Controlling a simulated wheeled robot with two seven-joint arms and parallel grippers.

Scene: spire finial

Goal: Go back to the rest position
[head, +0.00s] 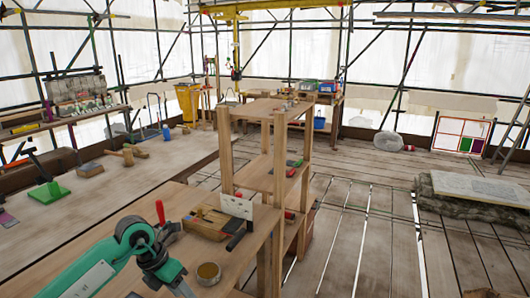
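My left arm, with teal and grey links, comes in at the lower left of the head view. It bends over the near wooden bench (234,268) and runs out at the bottom edge. I cannot see its fingers. My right gripper does not show. On the near bench are a wooden block or box (208,222) with small items, a white card (237,206), a dark-handled tool (236,240), a red-handled tool (160,212) and a small round tin (208,273). The tin is close to the right of my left arm.
A wooden shelf unit (228,150) stands just beyond the near bench. A long worktop (60,225) at left holds mallets (127,157) and a green-based tool (48,193). A stone slab (480,187) lies at right. The plank floor (375,220) between is mostly clear.

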